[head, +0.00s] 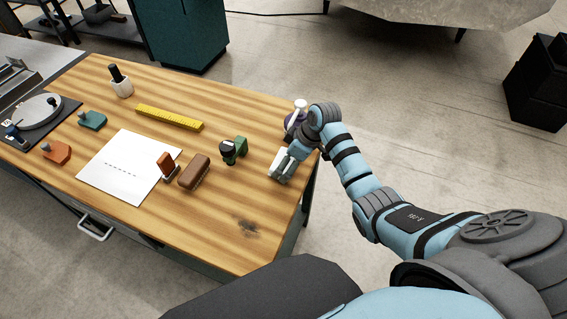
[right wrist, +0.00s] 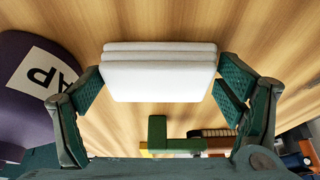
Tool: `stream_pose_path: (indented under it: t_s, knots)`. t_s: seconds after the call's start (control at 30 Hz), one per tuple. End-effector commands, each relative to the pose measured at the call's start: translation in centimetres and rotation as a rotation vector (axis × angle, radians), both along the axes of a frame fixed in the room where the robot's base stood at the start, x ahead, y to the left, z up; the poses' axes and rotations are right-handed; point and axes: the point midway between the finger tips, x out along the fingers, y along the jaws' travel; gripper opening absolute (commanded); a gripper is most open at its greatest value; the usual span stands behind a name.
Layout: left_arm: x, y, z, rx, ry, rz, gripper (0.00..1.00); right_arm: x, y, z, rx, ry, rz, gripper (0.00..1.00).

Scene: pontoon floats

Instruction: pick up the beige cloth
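The cloth (right wrist: 160,80) is a folded, layered pad that looks nearly white in the right wrist view. It lies on the wooden table, between the two fingers of my right gripper (right wrist: 162,88). The fingers are spread, one at each short side of the cloth. The left finger is very close to its edge, and I cannot tell whether it touches. In the head view my right gripper (head: 283,170) is low over the table's right edge and hides most of the cloth. My left gripper is not in view.
A purple labelled object (right wrist: 32,85) stands close beside the gripper.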

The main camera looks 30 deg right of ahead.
Motion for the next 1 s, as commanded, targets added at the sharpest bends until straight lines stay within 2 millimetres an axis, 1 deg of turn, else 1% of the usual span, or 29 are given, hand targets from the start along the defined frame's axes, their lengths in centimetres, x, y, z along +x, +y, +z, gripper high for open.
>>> stream_pose_path:
  t_s: [0.03, 0.1, 0.13, 0.47, 0.57, 0.77, 0.8, 0.87, 1.0]
  knots:
    - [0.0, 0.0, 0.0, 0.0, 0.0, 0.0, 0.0, 0.0, 0.0, 0.0, 0.0, 0.0, 0.0, 0.71]
    - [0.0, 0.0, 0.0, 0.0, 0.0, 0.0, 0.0, 0.0, 0.0, 0.0, 0.0, 0.0, 0.0, 0.6]
    - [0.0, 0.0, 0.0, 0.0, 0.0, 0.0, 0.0, 0.0, 0.0, 0.0, 0.0, 0.0, 0.0, 0.59]
    - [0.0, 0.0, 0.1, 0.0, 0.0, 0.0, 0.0, 0.0, 0.0, 0.3, 0.0, -0.001, 0.0, 0.59]
    - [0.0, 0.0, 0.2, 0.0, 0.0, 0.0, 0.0, 0.0, 0.0, 1.0, 0.001, -0.001, 0.0, 0.59]
    - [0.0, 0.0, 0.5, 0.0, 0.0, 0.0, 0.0, 0.1, 0.0, 3.4, 0.001, -0.003, 0.001, 0.59]
    - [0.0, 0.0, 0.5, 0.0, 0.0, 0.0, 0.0, -0.1, -0.2, 3.8, 0.0, -0.001, 0.0, 0.59]
    - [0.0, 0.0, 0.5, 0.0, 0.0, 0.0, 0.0, -1.1, -1.1, 3.5, -0.002, 0.002, -0.003, 0.59]
    - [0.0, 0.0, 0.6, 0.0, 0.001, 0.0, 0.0, -3.5, -3.4, 3.5, -0.005, 0.002, -0.003, 0.59]
